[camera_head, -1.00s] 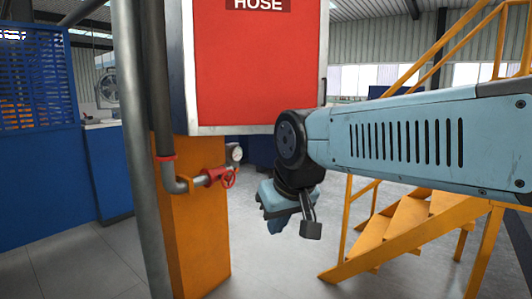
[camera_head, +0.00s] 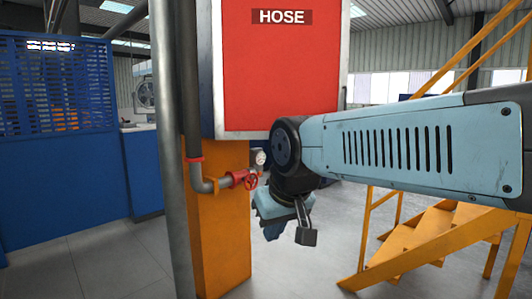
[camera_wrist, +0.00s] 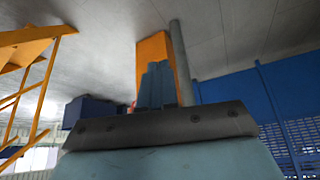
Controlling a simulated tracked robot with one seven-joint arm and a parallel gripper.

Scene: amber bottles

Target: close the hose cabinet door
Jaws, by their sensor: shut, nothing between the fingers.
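The hose cabinet (camera_head: 205,75) is mounted on an orange column in the head view. Its red door (camera_head: 285,75) has a pale frame and a HOSE label, and its top is cut off by the picture edge. The door looks nearly flush with the cabinet; I cannot tell whether a gap is left. My gripper (camera_head: 272,236) hangs below the cabinet's lower edge, pointing down, apart from the door. It is shut and empty. Its closed fingers also show in the wrist view (camera_wrist: 157,86), where the door is not seen.
A grey pipe (camera_head: 174,150) with a red valve (camera_head: 243,180) and gauge runs beside the orange column (camera_head: 222,240). Yellow stairs (camera_head: 425,240) stand at the right, a blue mesh partition (camera_head: 60,90) at the left. The floor at front left is clear.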

